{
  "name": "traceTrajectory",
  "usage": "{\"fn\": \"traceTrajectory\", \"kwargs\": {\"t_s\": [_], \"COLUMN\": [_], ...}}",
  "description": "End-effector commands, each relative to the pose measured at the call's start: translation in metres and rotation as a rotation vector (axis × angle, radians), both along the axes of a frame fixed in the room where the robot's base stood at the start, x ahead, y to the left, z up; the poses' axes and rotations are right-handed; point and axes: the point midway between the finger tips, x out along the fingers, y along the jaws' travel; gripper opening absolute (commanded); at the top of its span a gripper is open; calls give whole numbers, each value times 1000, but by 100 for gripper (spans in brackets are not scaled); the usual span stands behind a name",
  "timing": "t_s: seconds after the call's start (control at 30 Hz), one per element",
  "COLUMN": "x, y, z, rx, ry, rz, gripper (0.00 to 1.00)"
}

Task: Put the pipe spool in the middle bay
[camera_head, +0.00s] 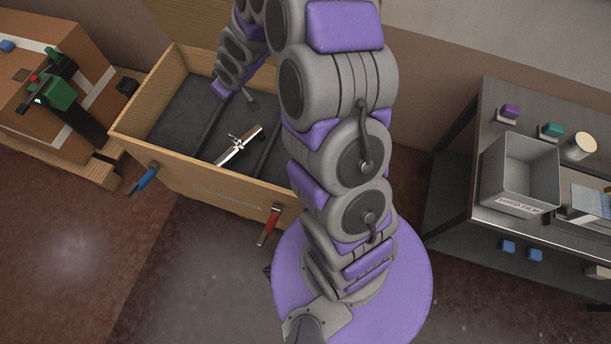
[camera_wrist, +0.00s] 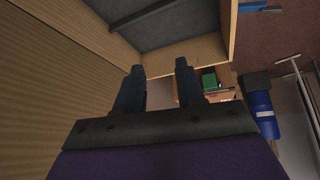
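The pipe spool (camera_head: 238,147), a short shiny metal pipe with a fitting at its middle, lies slanted in the wooden crate (camera_head: 220,184). It appears to be in the middle bay, between the left divider (camera_head: 212,125) and the right divider (camera_head: 268,154). I cannot tell whether its ends touch the dividers. My gripper (camera_wrist: 159,82) is open and empty in the wrist view, its two fingers apart near the crate's wooden walls. The spool does not show there.
A blue latch (camera_head: 146,178) and a red latch (camera_head: 269,226) stick out from the crate's front. A strapped carton (camera_head: 75,45) with a green tool (camera_head: 58,92) stands on a pallet at left. A metal bench (camera_head: 478,150) with a grey bin (camera_head: 518,178) stands at right.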

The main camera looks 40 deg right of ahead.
Motion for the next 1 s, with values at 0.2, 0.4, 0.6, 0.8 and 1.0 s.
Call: {"fn": "traceTrajectory", "kwargs": {"t_s": [0.2,0.4,0.6,0.8,1.0], "x": [-66,-142,-227,-316,-386], "y": [-2,-4,-3,2,12], "z": [58,100,134,161,174], "rx": [-54,-91,-107,-100,-78], "ry": [135,274,414,551,660], "rz": [-62,-130,-207,-282,-334], "gripper": [38,38,38,38,38]}}
